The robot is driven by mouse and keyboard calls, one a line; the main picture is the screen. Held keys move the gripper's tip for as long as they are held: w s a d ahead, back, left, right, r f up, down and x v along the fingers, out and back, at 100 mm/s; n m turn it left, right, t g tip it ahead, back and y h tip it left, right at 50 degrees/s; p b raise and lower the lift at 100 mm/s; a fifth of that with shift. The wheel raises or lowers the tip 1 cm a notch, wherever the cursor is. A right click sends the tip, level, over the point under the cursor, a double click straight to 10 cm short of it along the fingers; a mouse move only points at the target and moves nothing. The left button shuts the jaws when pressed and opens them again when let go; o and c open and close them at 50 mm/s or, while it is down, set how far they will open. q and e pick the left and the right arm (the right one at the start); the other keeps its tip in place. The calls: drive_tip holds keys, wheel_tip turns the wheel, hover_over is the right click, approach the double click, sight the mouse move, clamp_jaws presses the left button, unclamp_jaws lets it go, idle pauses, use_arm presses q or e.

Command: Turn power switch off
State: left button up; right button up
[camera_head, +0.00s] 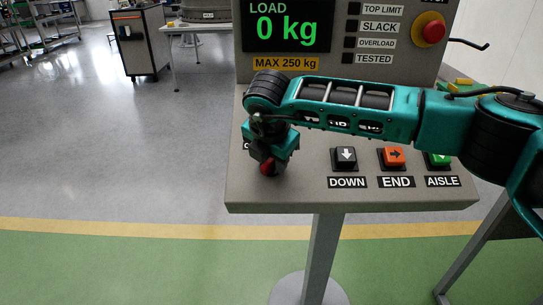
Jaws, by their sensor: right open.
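The grey control console (410,192) stands in front of me with a sloped button panel. My right arm reaches in from the right across the panel. My right gripper (268,158) points down at the panel's lower left and is open. A small red part (268,168) shows right at its fingertips; I cannot tell for sure whether it is the power switch or whether the fingers touch it. The label beside it is mostly covered by the wrist. My left gripper is not in view.
DOWN (346,157), END (395,157) and AISLE (438,160) buttons sit right of the gripper, below my arm. A red emergency knob (431,31) is at the top right. The display (287,26) reads LOAD 0 kg.

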clamp_jaws()
idle(0.4)
